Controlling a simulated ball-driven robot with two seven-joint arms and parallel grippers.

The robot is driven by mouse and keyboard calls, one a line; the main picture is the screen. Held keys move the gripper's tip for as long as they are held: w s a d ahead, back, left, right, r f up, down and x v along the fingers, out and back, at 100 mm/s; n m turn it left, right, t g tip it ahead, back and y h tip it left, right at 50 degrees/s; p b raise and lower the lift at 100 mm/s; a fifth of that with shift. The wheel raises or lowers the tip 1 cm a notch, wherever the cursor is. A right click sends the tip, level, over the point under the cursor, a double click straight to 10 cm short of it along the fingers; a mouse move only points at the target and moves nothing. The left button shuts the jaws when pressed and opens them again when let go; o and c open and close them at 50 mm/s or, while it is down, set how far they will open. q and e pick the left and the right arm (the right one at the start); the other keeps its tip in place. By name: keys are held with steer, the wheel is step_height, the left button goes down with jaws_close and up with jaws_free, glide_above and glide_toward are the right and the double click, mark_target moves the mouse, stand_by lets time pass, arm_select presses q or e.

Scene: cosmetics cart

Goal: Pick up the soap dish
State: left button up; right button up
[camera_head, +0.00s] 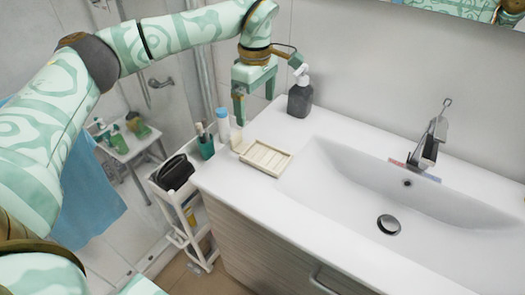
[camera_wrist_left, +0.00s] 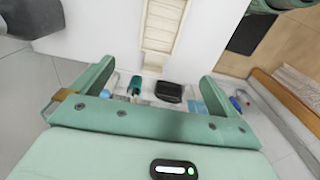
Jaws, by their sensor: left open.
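The soap dish (camera_head: 264,157) is a cream, slatted rectangular tray. It lies flat on the white counter, left of the basin, near the counter's left end. My left gripper (camera_head: 254,104) is open and empty, above and slightly left of the dish, clearly apart from it. In the left wrist view the soap dish (camera_wrist_left: 162,27) shows at the top centre, beyond the gap between the spread fingers of the left gripper (camera_wrist_left: 156,72). My right gripper is not in view.
A dark pump bottle (camera_head: 300,97) stands behind the dish. A green cup (camera_head: 206,147) with brushes and a blue-capped bottle (camera_head: 223,124) stand to its left. A white cart (camera_head: 176,211) holds a black bag (camera_head: 174,172). The basin (camera_head: 350,190) lies to the right.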

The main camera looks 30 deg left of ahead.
arm_select(q)
steer(key=b, duration=0.3)
glide_above(259, 155)
steer(key=f, duration=1)
steer(key=shift+a, duration=0.2)
steer(key=f, duration=0.2)
steer(key=f+b, duration=0.1)
steer(key=f, duration=0.2)
steer(key=shift+w+d+f+b, duration=0.1)
steer(key=shift+d+f+b, duration=0.1)
steer(key=shift+b, duration=0.1)
steer(key=shift+r, duration=0.15)
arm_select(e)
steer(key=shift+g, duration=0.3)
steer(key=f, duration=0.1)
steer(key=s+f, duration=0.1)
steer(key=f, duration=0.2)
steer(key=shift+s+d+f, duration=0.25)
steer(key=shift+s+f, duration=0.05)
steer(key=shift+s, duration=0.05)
arm_select(q)
steer(key=c, duration=1.1)
steer(key=shift+o, duration=0.2)
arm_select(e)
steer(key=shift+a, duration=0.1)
